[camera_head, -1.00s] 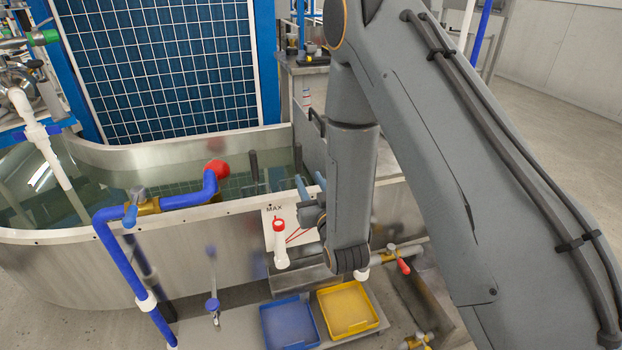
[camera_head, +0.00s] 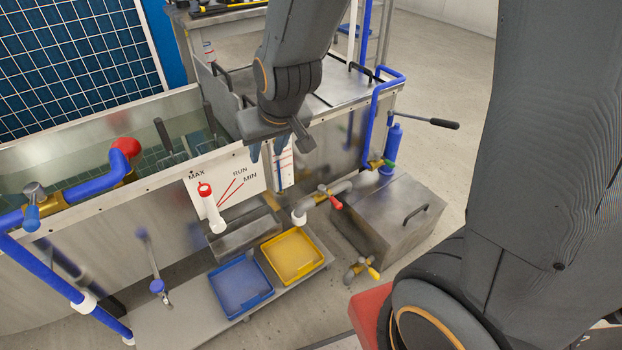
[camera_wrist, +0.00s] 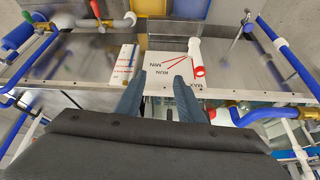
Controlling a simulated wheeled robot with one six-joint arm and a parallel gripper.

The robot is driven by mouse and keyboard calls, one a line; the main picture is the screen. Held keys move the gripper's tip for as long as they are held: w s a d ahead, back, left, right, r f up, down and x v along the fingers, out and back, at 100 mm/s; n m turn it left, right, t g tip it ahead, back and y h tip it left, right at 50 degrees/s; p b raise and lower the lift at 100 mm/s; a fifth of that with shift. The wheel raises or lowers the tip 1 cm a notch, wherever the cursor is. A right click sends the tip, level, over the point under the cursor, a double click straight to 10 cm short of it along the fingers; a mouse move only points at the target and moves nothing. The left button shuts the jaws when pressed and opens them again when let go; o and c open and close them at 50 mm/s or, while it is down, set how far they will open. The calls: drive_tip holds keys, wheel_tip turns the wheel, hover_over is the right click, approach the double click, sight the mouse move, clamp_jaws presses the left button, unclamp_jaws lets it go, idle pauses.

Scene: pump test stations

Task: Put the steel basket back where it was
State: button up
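My gripper (camera_head: 265,150) is at the front rim of the steel water tank (camera_head: 130,205), above the white MAX/RUN/MIN plate (camera_head: 225,178). In the wrist view, its two blue fingers (camera_wrist: 158,90) are apart with nothing between them, so it is open. Two dark upright handles (camera_head: 163,138) stand in the tank water left of my gripper, with a grid low in the water. They may belong to the steel basket, but I cannot make out its body clearly. The wrist view does not clearly show the basket.
A blue tray (camera_head: 240,287) and a yellow tray (camera_head: 293,256) lie below on a low shelf. Steel lids with black handles (camera_head: 360,70) cover the tank's right end. A steel box (camera_head: 390,222) stands right. Floor beyond is clear.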

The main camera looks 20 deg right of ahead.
drive_tip(key=s+d+r+g, duration=0.2)
drive_tip(key=s, duration=0.7)
drive_tip(key=s+d+r+g, duration=0.2)
drive_tip(key=s+r+g, duration=0.1)
drive_tip(key=s, duration=0.5)
drive_tip(key=shift+s+d+r+h, duration=0.15)
drive_tip(key=shift+s+r+h, duration=0.15)
drive_tip(key=shift+s+r, duration=0.05)
drive_tip(key=d+r+m+p, duration=0.2)
drive_tip(key=d+r+p, duration=0.4)
drive_tip(key=p, duration=0.7)
drive_tip(key=shift+s+r+h, duration=0.2)
drive_tip(key=shift+r+h, duration=0.1)
